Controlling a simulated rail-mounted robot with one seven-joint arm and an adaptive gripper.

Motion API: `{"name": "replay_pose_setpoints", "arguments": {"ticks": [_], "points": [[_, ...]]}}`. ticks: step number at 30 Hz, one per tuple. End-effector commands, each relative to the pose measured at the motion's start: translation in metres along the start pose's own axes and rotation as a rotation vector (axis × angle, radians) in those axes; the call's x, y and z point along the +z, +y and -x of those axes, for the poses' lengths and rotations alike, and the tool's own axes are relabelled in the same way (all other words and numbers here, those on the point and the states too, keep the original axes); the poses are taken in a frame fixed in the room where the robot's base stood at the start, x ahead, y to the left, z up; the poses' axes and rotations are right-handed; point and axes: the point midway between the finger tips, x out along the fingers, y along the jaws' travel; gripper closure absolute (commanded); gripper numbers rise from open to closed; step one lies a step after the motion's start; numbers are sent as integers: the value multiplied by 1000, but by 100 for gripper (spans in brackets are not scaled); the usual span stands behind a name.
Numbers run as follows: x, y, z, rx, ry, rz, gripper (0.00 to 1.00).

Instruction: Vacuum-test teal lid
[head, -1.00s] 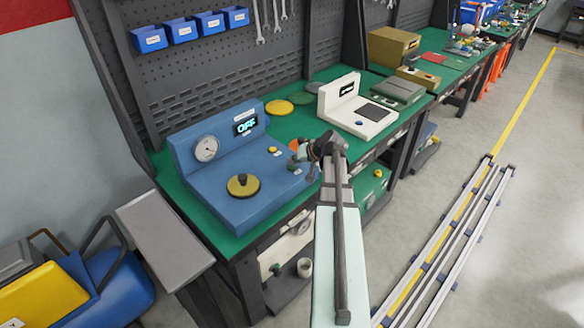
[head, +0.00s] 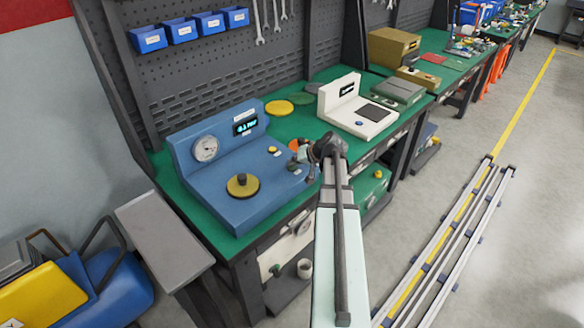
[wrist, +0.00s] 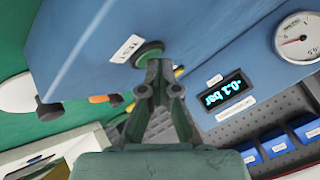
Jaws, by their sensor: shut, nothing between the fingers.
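The blue vacuum tester (head: 225,205) stands on the green bench, with a round gauge (head: 205,148) and a lit display (head: 245,125) showing a small negative bar value. A yellow disc with a black knob (head: 242,187) sits on its top. I cannot make out a clearly teal lid; something may be hidden under that disc. My gripper (head: 312,172) is at the tester's right end. In the wrist view my gripper (wrist: 157,68) is shut and empty, its tips at a round green button (wrist: 149,50) beside a white label; they appear to touch it.
A yellow disc (head: 278,107) and a green disc (head: 302,98) lie behind the tester. A white instrument (head: 355,112) stands to the right. An orange piece (head: 294,146) lies close by my gripper. Floor rails (head: 450,245) run along the right, with open floor around them.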

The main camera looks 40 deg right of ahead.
Motion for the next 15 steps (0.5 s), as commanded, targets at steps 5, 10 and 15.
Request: {"name": "replay_pose_setpoints", "arguments": {"ticks": [5, 10, 15], "points": [[0, 0, 0, 0, -1, 0, 100], [-3, -3, 4, 0, -1, 0, 100], [-7, -7, 10, 0, -1, 0, 100]]}}
